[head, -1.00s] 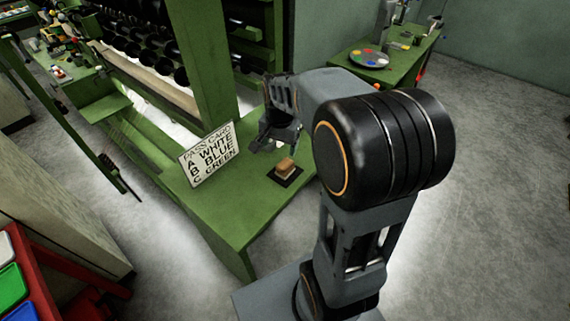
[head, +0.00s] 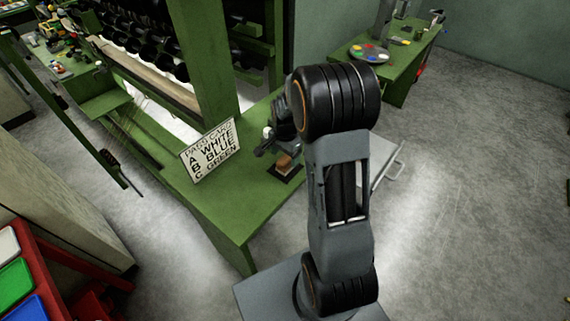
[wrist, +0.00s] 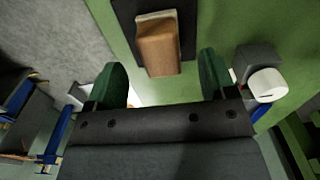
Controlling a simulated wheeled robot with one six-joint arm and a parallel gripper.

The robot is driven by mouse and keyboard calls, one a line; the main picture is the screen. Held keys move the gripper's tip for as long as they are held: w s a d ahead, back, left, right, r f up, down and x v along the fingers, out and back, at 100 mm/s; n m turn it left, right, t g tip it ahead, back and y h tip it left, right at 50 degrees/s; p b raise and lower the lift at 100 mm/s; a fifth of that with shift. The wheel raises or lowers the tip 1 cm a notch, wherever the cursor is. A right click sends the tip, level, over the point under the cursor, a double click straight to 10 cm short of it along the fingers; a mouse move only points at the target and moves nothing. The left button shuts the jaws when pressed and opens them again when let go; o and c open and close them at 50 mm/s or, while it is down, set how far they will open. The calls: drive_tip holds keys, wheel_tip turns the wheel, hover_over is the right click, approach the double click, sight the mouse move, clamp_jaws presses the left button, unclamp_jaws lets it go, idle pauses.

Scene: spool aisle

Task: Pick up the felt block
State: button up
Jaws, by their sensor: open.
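The felt block (head: 284,162) is a small tan-brown block on a dark square pad (head: 287,176) on the green bench. In the wrist view the felt block (wrist: 158,45) lies on the dark pad (wrist: 187,30), ahead of the gap between my two green fingertips. My gripper (wrist: 163,85) is open and empty, with the fingers to either side of the block's near end. In the head view my gripper (head: 268,150) is beside the block, partly hidden by my arm. I cannot tell how high above the bench it is.
A pass card sign (head: 210,150) reading A white, B blue, C green stands left of the block. A grey block with a white cylinder (wrist: 266,84) is right of my gripper. A far green table (head: 400,60) holds a round palette (head: 368,53). The bench front is clear.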

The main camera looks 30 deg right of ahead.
sight(285, 159)
drive_tip(key=shift+f+p, duration=0.35)
drive_tip(key=shift+f, duration=2.05)
drive_tip(key=c, duration=1)
drive_tip(key=shift+w+r, duration=0.1)
drive_tip(key=shift+r, duration=0.4)
drive_tip(key=r, duration=0.2)
drive_tip(key=b, duration=0.1)
drive_tip(key=shift+s+d+r, duration=0.2)
drive_tip(key=shift+s+r, duration=0.05)
drive_tip(key=shift+r, duration=0.15)
drive_tip(key=s+d+r, duration=0.2)
drive_tip(key=s+r, duration=0.1)
drive_tip(key=s+d+r+b, duration=0.1)
drive_tip(key=s+d+r, duration=0.2)
drive_tip(key=s, duration=0.1)
drive_tip(key=s+d+r, duration=0.2)
drive_tip(key=s+r, duration=0.1)
drive_tip(key=s, duration=0.1)
drive_tip(key=shift+d+r+b, duration=0.1)
drive_tip(key=shift+d+b, duration=0.25)
drive_tip(key=shift+b, duration=0.05)
